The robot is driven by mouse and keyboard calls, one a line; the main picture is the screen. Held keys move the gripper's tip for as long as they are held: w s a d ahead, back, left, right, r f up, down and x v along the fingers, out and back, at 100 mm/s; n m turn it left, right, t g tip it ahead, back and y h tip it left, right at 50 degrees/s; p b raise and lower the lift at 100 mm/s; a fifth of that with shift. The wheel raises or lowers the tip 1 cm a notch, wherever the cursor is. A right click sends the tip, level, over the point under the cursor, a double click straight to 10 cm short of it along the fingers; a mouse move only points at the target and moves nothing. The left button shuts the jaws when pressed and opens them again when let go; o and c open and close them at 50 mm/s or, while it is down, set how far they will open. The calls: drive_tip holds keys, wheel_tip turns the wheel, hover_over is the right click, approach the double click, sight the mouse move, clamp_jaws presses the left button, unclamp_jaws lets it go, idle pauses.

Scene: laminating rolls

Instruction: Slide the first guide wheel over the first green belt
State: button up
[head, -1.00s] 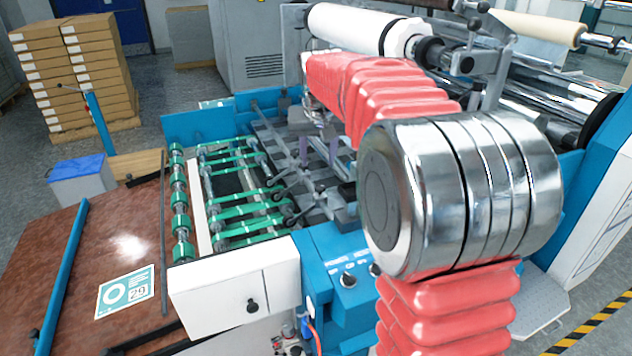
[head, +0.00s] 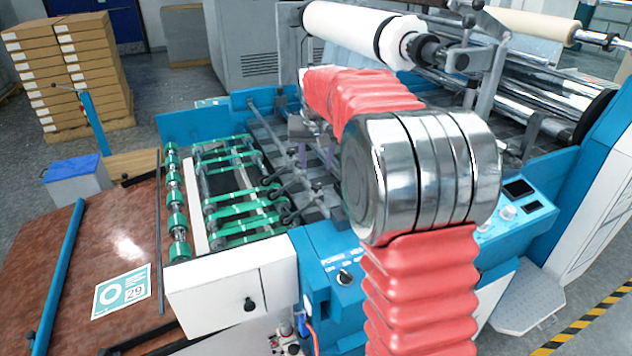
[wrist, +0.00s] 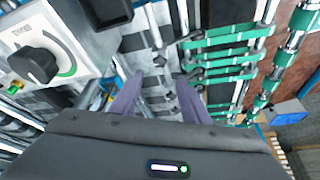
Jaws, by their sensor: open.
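Several green belts (head: 240,209) run side by side over rollers on the feeder, left of my gripper in the head view. They show at the upper right of the wrist view (wrist: 220,54). Dark guide wheels (head: 290,217) on short arms stand by the belts' right ends; they also show in the wrist view (wrist: 186,46). I cannot tell which wheel or belt is the first. My gripper (head: 316,156) hangs over the grey feed table with its two purple fingers apart and empty; in the wrist view (wrist: 158,84) the fingers point toward the wheel arms.
A blue control panel with a black knob (head: 345,277) is at the feeder's front; a similar knob shows in the wrist view (wrist: 38,64). A white box (head: 225,298) stands before the belts. A brown table (head: 110,250) lies left, and a white roll (head: 350,30) is behind.

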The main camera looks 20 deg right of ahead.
sight(316, 185)
drive_tip(key=x, duration=1)
drive_tip(key=shift+f, duration=0.15)
drive_tip(key=shift+c, duration=0.3)
clamp_jaws()
